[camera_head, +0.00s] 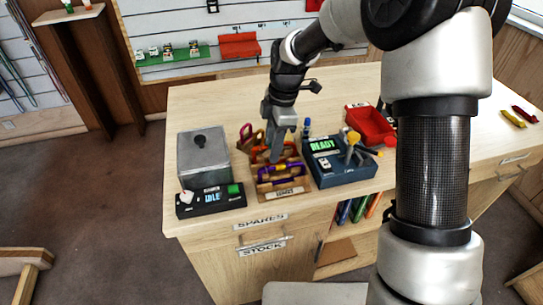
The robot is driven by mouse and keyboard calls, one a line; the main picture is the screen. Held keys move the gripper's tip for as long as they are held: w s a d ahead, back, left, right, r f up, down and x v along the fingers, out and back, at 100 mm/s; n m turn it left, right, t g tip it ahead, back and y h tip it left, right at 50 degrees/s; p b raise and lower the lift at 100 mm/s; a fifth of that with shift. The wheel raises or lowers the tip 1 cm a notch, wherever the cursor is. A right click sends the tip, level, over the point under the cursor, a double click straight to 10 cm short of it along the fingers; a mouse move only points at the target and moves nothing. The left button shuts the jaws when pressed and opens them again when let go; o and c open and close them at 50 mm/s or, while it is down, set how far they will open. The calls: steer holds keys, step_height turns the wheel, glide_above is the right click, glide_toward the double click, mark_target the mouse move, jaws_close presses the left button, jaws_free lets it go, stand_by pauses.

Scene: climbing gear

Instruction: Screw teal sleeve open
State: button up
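Several carabiners stand on a wooden rack (283,193) near the front of the bench. A purple carabiner (282,170) is at its front, an orange-red one (262,152) behind it, and a magenta one (246,131) at the back left. My gripper (274,157) points down among them, beside the orange-red carabiner. I cannot make out a teal sleeve; the gripper covers part of the rack. The fingers are too small and overlapped to show whether they are apart or hold anything.
Left of the rack stands a grey box (204,160) with a black unit reading "IDLE" (212,199) in front. To the right is a dark blue tool station (340,172) showing "READY", then a red bin (370,125). The bench's back left (205,100) is clear.

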steer(key=shift+w+a, duration=0.2)
steer(key=shift+w, duration=0.35)
steer(key=shift+r+p, duration=0.2)
steer(key=shift+p, duration=0.15)
steer(key=shift+r+p, duration=0.7)
steer(key=shift+r, duration=0.35)
steer(key=shift+s+d, duration=0.2)
steer(key=shift+s, duration=0.5)
step_height(320, 180, up, 10)
steer(key=p, duration=0.7)
